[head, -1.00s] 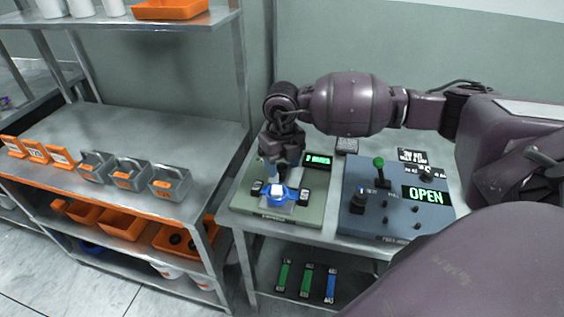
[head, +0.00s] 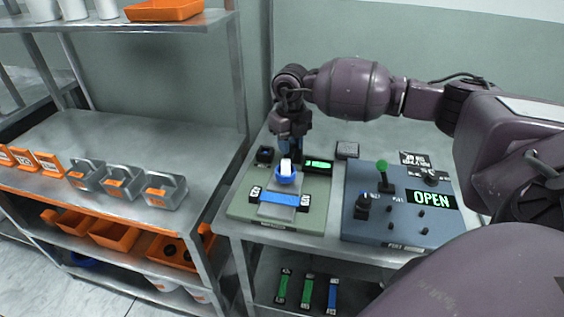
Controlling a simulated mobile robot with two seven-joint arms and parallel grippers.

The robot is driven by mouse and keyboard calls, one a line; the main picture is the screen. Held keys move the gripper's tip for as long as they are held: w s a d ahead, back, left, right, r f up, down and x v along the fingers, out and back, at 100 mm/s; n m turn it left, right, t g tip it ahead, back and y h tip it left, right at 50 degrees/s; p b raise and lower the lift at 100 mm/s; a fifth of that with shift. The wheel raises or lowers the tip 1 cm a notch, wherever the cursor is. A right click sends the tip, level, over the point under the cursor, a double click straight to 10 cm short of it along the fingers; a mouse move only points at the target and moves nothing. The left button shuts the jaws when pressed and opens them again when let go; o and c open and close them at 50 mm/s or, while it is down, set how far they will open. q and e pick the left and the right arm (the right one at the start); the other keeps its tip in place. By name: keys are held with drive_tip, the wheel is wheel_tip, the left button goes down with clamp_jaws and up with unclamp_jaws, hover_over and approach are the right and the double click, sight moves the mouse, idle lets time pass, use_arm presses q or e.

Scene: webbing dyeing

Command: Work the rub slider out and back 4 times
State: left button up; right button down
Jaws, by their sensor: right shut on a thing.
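The rub tester is a green-grey base (head: 240,209) on the right-hand table. A blue webbing strip (head: 279,196) lies across its grey plate, between two dark end clamps. The rub slider (head: 286,178), with a white block and a blue lower part, stands behind the strip near the back of the plate. My right gripper (head: 287,157) points down from above and is shut on the slider's white top; its fingertips are partly hidden. My left gripper is not in view.
A small green-lit display (head: 319,165) stands right behind the slider. The blue-grey press panel (head: 400,228) with a green-knobbed lever and an OPEN display is to the right. Grey holders (head: 165,190) and orange bins are on the left shelving.

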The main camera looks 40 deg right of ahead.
drive_tip(key=shift+w+d, duration=0.6)
drive_tip(key=shift+d, duration=0.1)
drive_tip(key=shift+r, duration=0.15)
drive_tip(key=c, duration=1.3)
unclamp_jaws()
drive_tip(key=o, duration=0.4)
drive_tip(key=shift+w+d, duration=0.1)
drive_tip(key=shift+o, duration=0.2)
wheel_tip(320, 180, up, 11)
